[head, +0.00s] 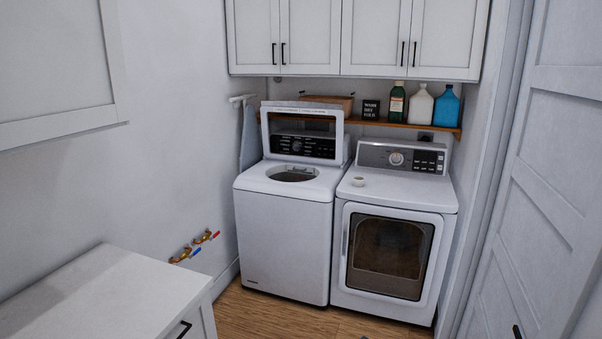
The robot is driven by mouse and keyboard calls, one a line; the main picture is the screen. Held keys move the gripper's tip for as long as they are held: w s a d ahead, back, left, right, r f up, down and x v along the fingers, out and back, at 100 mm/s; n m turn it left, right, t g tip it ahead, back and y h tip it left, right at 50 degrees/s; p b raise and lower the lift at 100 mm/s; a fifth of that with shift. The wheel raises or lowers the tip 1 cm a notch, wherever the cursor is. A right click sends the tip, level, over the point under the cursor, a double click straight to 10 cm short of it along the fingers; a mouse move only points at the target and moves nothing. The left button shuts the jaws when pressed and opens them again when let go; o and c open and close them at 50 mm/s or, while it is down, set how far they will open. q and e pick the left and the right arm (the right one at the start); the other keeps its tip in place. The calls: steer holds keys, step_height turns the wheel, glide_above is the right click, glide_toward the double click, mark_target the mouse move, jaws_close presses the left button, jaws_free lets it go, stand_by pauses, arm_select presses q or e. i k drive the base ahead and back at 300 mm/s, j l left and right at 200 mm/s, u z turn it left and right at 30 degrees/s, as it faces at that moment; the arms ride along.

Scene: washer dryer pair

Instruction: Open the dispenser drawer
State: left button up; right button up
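The white top-loading washer (283,240) stands at the back of the room, left of the dryer. Its lid (302,130) is raised and leans back, with a dark window in it. The round tub opening (293,174) shows in its top. A dark control panel with a knob (297,147) shows below the lid window. I cannot make out a dispenser drawer on the washer at this distance. Neither of my grippers is in view.
The front-loading dryer (388,255) stands close beside the washer, its door shut. A small pale cup-like thing (358,181) sits on it. A shelf (392,124) behind holds bottles. A white counter (105,295) is at lower left. Wood floor (265,315) lies in front.

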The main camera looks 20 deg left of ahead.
mark_target(291, 168)
steer(key=i+j, duration=0.25)
steer(key=i, duration=0.3)
steer(key=i+j, duration=0.1)
steer(key=i, duration=0.3)
steer(key=i+j+z, duration=0.1)
steer(key=i, duration=0.35)
steer(key=i+j+z, duration=0.1)
steer(key=i, duration=0.3)
steer(key=i+j, duration=0.2)
steer(key=i, duration=0.25)
steer(key=i+j+z, duration=0.15)
steer(key=i+j, duration=0.55)
steer(key=j, duration=0.15)
steer(key=i+j, duration=0.1)
steer(key=j, duration=0.55)
steer(key=j+z, duration=0.1)
steer(key=j, duration=0.5)
steer(key=i, duration=0.05)
